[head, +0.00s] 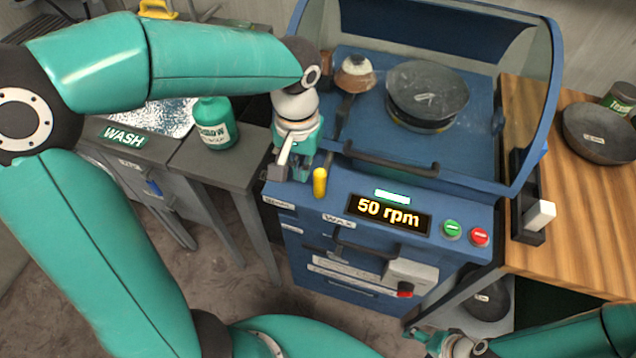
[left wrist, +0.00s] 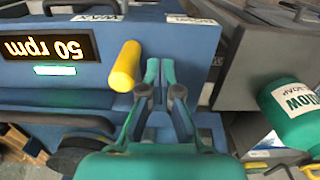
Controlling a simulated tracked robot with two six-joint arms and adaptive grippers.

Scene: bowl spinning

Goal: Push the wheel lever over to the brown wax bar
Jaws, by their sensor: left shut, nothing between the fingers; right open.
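The yellow lever handle (head: 320,182) stands out from the front of the blue machine, left of the rpm display. It also shows in the left wrist view (left wrist: 124,66). My left gripper (head: 292,172) is shut and empty just left of the lever in the head view. Its fingertips (left wrist: 160,72) are close beside the handle, with a narrow gap seeming to show. A small brown piece (head: 326,64) shows at the machine's back left; I cannot tell if it is the wax bar. My right gripper (head: 455,344) is open at the bottom edge, partly cut off.
The display (head: 388,212) reads 50 rpm, beside green (head: 452,230) and red (head: 480,237) buttons. A dark pan (head: 428,92) sits on the machine under the raised hood. A green bottle (head: 214,123) stands on the left side table. Another pan (head: 598,132) is on the wooden table.

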